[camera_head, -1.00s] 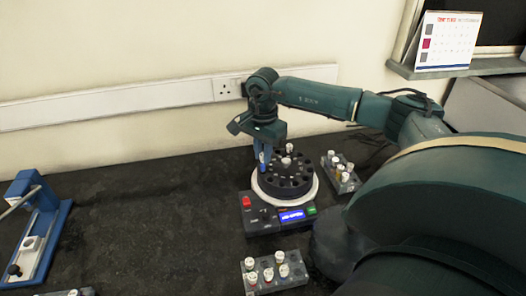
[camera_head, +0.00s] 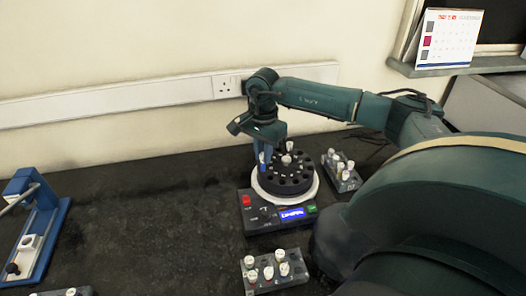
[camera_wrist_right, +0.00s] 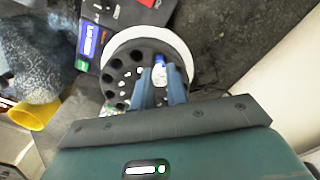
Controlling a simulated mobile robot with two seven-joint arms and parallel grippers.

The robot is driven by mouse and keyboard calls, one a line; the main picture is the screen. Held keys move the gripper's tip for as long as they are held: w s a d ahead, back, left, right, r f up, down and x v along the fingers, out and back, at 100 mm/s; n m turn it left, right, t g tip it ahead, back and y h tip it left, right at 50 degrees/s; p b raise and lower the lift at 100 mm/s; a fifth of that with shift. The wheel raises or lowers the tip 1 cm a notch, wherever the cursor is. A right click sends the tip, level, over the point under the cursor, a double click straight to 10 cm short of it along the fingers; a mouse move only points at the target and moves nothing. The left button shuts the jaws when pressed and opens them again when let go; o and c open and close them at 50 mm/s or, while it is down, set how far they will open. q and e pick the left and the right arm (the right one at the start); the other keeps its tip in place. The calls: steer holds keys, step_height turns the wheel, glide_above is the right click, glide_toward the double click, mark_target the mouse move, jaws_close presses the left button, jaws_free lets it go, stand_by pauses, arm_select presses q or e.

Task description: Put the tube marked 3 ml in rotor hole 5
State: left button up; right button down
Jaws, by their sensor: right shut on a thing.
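The dark round rotor (camera_head: 287,176) sits on a white-rimmed centrifuge (camera_head: 260,218) with a lit blue display. Its ring of holes also shows in the wrist view (camera_wrist_right: 122,76); the hole numbers cannot be read. My right gripper (camera_head: 263,158) points down at the rotor's left rear edge. In the wrist view, its blue fingers (camera_wrist_right: 162,82) are shut on a tube (camera_wrist_right: 159,72) with a pale and blue body, over the rotor's rim. Its marking cannot be read, and whether its lower end is in a hole is hidden. My left gripper is out of view.
A rack (camera_head: 342,172) with several capped tubes stands right of the centrifuge, close to my right arm. Another rack (camera_head: 262,284) with several tubes stands in front. A blue-and-white device (camera_head: 38,225) is at far left. The bench between is clear.

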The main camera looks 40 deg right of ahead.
steer(key=shift+f, duration=0.2)
stand_by(0.3)
steer(key=shift+f+b, duration=1.05)
steer(key=shift+f, duration=0.2)
steer(key=c, duration=1)
jaws_free()
steer(key=shift+r, duration=0.1)
steer(key=shift+r+p, duration=1.1)
steer(key=shift+r, duration=0.35)
steer(key=shift+r+p, duration=1.05)
steer(key=shift+r, duration=0.5)
